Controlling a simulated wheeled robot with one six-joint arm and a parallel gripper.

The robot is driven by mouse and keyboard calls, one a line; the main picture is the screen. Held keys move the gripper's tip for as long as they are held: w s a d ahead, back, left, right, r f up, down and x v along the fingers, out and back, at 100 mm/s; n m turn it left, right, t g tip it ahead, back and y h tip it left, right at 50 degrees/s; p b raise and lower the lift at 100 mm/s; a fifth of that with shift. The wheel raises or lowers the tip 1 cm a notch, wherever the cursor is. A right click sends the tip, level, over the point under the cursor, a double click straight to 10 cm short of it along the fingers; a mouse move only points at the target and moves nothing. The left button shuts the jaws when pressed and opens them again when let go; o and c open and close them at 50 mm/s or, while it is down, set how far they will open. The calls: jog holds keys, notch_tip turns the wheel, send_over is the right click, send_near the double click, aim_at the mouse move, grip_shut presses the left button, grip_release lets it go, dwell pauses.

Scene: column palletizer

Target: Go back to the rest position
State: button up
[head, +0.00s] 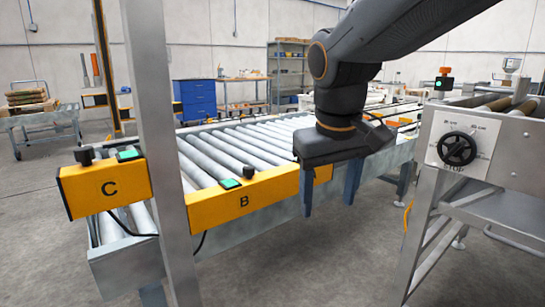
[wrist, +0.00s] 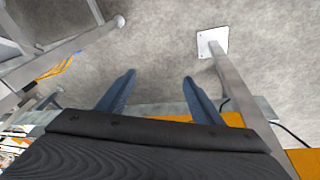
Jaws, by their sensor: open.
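My gripper (head: 330,202) hangs from my dark arm right of centre in the head view, in front of the roller conveyor's near side. Its two blue-grey fingers point down, apart, with nothing between them. In the wrist view the fingers of my gripper (wrist: 158,82) are spread over bare grey floor (wrist: 150,55). The arm hides part of the conveyor behind it.
The roller conveyor (head: 215,160) carries yellow panels marked B (head: 262,200) and C (head: 107,189). A metal post (head: 157,130) stands at left. A steel frame with a black handwheel (head: 457,149) stands close at right. Blue drawers (head: 195,99) are behind.

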jog(key=s+a+f+g+y, duration=0.1)
jog(key=s+f+g, duration=0.2)
jog(key=s+f, duration=1)
jog(key=d+r+m+p, duration=0.1)
jog(key=d+r+p, duration=0.4)
jog(key=p, duration=0.5)
jog(key=s+d+r+m+p, duration=0.1)
jog(key=d+r+p, duration=0.3)
jog(key=r+p, duration=0.5)
jog(key=shift+s+d+m+h+p, duration=0.35)
jog(key=shift+m+p, duration=0.25)
jog(key=shift+p, duration=0.45)
jog(key=shift+w+d, duration=0.1)
jog(key=shift+w, duration=0.05)
